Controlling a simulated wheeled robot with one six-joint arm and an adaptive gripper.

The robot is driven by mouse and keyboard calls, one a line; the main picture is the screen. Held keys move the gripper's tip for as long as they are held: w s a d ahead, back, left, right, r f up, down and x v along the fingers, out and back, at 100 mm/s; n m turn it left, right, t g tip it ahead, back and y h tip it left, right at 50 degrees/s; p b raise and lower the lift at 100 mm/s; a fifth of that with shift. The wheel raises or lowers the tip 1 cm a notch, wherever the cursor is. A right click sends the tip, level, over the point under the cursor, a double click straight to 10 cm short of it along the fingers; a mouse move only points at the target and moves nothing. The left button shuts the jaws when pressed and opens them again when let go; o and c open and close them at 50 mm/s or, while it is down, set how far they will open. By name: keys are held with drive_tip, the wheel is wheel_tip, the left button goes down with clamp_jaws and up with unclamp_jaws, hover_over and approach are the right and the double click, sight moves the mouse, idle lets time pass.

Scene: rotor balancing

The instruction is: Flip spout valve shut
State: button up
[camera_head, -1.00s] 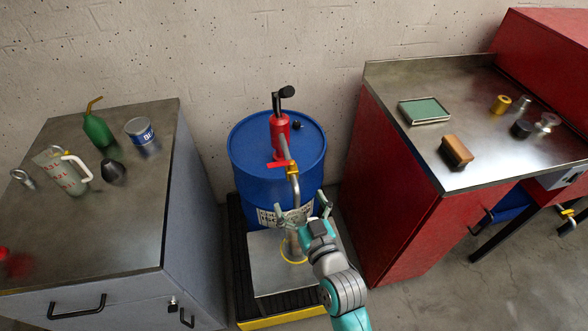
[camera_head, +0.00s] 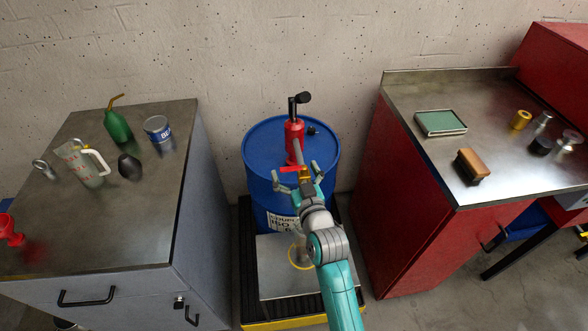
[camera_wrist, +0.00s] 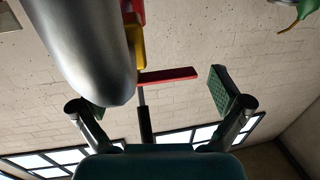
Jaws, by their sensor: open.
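The red hand pump (camera_head: 294,142) stands on the blue drum (camera_head: 257,160). Its spout carries a yellow valve (camera_wrist: 134,45) with a flat red lever (camera_head: 290,169). In the wrist view the lever (camera_wrist: 168,75) sticks out sideways to the right, across the spout's line. The silver spout tube (camera_wrist: 85,50) fills the upper left there. My gripper (camera_head: 297,178) is open and empty at the valve. In the wrist view its fingers (camera_wrist: 160,102) are spread wide, with the lever showing between them. I cannot tell whether either finger touches it. In the head view my arm hides the spout's lower end.
A steel plate with a yellow ring (camera_head: 301,268) lies on the black and yellow pallet below. A grey cabinet (camera_head: 130,235) with a bottle, jug and can stands left. A red cabinet (camera_head: 405,215) with a green tray and brush stands right. The wall is close behind the drum.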

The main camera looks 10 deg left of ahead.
drive_tip(key=shift+w+a, duration=0.1)
drive_tip(key=shift+w, duration=0.1)
drive_tip(key=c, duration=1.1)
drive_tip(key=shift+w+a+f+m+t+h, duration=0.1)
drive_tip(key=shift+m+t+h, duration=0.2)
drive_tip(key=shift+m+h, duration=0.4)
drive_tip(key=shift+w+m+t+h, duration=0.1)
drive_tip(key=shift+m+t+h, duration=0.25)
drive_tip(key=shift+h, duration=0.55)
drive_tip(key=o, duration=1.1)
